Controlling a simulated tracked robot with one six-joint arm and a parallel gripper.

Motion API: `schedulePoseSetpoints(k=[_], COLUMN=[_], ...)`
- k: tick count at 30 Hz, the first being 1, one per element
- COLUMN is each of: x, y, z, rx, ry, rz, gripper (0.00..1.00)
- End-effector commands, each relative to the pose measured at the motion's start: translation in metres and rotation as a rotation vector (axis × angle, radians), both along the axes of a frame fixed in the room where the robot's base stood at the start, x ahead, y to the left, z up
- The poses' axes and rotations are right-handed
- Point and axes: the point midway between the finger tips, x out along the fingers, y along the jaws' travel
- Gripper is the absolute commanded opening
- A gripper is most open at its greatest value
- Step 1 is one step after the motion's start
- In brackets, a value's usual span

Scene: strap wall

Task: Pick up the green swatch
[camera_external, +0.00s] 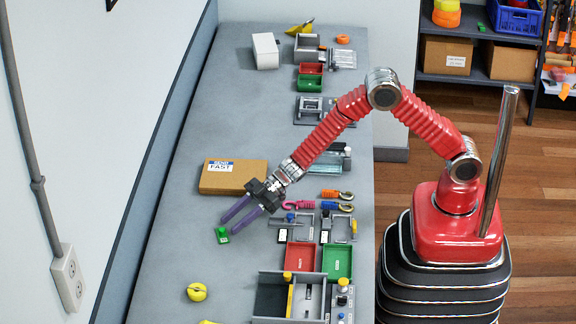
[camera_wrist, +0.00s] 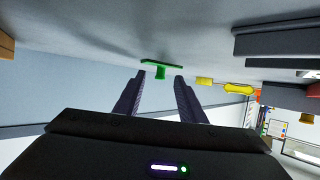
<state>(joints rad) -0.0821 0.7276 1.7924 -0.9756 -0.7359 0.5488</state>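The green swatch (camera_external: 222,236) is a small flat green piece with a raised knob, lying on the grey bench top. In the wrist view the green swatch (camera_wrist: 161,65) shows beyond and between my fingertips. My gripper (camera_external: 229,227) has long dark purple fingers spread apart, with the swatch just past their tips. In the wrist view the gripper (camera_wrist: 160,78) is open, and nothing is held between the fingers. Whether the fingertips touch the bench is not clear.
A cardboard box (camera_external: 232,178) lies behind my gripper. A yellow object (camera_external: 197,292) lies nearer the front. Red tray (camera_external: 300,257) and green tray (camera_external: 337,262) stand to the right, with grey fixtures around them. The bench left of the swatch is clear.

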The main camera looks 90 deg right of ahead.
Motion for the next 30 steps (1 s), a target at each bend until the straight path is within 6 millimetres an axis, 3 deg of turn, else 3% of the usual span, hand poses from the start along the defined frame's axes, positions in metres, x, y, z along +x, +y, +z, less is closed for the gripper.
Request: schedulePoseSetpoints(k=[9,26,30], x=[0.023,0.024,0.024], y=[0.022,0.022,0.022], z=[-0.011,-0.011,-0.011], rx=[0.001,0.0,0.0], ry=[0.0,0.0,0.0], rz=[-0.001,-0.001,-0.001], gripper=[0.37,0.37,0.27])
